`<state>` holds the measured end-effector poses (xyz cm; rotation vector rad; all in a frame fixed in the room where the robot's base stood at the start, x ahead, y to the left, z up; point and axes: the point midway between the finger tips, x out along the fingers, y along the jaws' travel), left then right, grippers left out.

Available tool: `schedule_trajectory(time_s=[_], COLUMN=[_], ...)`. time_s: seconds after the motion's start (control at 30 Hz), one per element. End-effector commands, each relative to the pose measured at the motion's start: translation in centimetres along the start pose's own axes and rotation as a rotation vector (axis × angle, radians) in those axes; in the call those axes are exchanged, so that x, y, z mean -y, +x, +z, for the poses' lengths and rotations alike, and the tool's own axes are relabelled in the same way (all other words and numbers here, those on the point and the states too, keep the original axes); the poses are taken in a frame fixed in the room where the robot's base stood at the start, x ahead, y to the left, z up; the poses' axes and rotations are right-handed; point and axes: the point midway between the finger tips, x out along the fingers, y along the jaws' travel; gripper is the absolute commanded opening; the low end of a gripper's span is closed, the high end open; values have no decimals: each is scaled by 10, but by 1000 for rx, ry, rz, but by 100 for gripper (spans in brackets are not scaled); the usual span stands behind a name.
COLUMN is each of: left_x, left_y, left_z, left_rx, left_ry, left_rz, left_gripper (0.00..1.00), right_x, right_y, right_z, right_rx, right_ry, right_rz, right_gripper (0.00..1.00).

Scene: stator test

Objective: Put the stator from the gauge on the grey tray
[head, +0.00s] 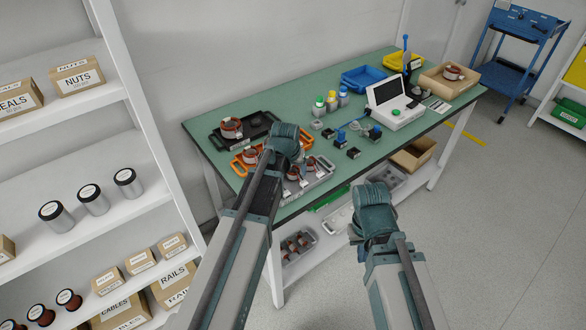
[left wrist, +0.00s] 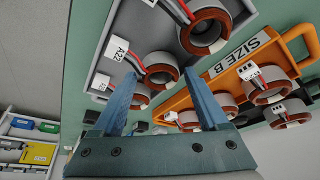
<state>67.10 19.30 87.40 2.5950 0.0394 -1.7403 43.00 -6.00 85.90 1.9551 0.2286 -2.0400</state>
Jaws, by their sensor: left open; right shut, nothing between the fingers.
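A copper-and-grey stator (head: 453,72) sits on a tan block (head: 437,80) at the far right end of the green table; I cannot tell for sure that this is the gauge. The grey tray (head: 322,178), at the table's near edge, holds several stators; it also shows in the left wrist view (left wrist: 98,62). There, a stator (left wrist: 160,68) with an A22 tag lies beyond my left gripper's fingers. My left gripper (head: 288,138) is over the trays, open and empty (left wrist: 164,95). My right gripper (head: 372,197) is shut and empty in front of the table; its fingertips are hard to make out.
An orange tray (left wrist: 302,28) marked SIZE B holds stators beside the grey tray. A black tray (head: 262,122) with a stator (head: 231,127) is behind. Shelves (head: 130,80) are at left.

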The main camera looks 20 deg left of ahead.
Motion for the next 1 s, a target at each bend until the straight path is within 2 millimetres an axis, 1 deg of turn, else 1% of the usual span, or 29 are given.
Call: schedule_trajectory(time_s=[1.0], left_x=[0], left_y=[-44], left_z=[-18], left_rx=[0], left_ry=[0], left_rz=[0], left_gripper=[79], right_x=[-4], right_y=[-47], right_z=[3], right_rx=[0], right_ry=[0], right_rz=[0], right_gripper=[0])
